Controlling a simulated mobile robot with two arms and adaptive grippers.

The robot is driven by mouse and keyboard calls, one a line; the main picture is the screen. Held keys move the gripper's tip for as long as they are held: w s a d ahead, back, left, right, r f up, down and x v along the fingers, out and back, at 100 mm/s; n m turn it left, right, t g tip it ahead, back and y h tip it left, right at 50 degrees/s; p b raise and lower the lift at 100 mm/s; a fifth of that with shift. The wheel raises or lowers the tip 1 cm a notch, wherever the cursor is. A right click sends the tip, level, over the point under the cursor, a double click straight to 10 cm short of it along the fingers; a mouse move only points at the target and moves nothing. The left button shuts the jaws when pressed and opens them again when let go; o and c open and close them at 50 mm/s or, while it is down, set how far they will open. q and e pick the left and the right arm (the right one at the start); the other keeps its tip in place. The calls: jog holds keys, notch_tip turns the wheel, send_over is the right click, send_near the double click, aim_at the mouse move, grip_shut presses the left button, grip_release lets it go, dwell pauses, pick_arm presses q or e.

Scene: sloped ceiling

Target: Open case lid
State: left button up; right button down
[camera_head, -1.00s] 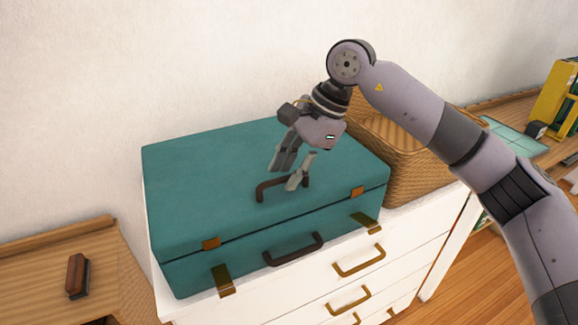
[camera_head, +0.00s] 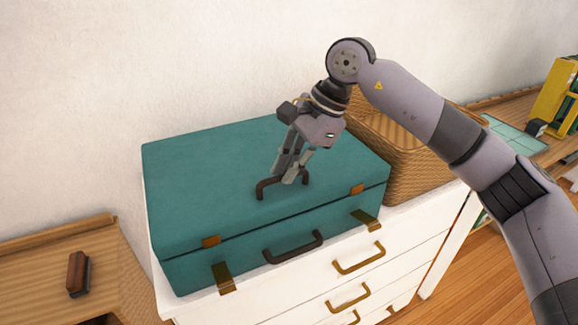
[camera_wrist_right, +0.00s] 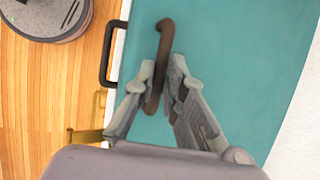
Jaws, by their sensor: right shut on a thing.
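A teal case (camera_head: 215,190) with its lid down lies on a white drawer chest. A dark brown handle (camera_head: 263,189) stands on top of the lid, and a second dark handle (camera_head: 292,248) is on the case's front. My right gripper (camera_head: 290,177) is shut on the lid's top handle. The right wrist view shows the fingers (camera_wrist_right: 158,90) on either side of the handle bar (camera_wrist_right: 164,45). Two brass latches hang at the front, the left one (camera_head: 223,278) and the right one (camera_head: 366,220). My left gripper is not in view.
A wicker basket (camera_head: 410,165) stands close to the right of the case. The white chest (camera_head: 290,305) has brass pulls. A wooden surface (camera_head: 45,262) with a brown brush (camera_head: 77,274) is at the left. A pale wall rises behind.

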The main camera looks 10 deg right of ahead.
dwell(0.4)
pick_arm(q)
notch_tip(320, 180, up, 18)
jog(key=p, duration=1.7)
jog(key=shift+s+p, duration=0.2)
jog(key=shift+p, duration=0.2)
pick_arm(e)
jog(key=w+a+r, duration=0.1)
jog(key=w+r, duration=0.4)
jog(key=r, duration=0.3)
jog(key=w+a+r, duration=0.2)
jog(key=w+r, duration=0.3)
jog(key=r, duration=0.4)
jog(key=shift+w+a+r, duration=0.2)
jog(key=shift+w+r, duration=0.1)
jog(key=shift+w, duration=0.1)
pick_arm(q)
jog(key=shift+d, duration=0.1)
pick_arm(e)
jog(key=shift+f, duration=0.1)
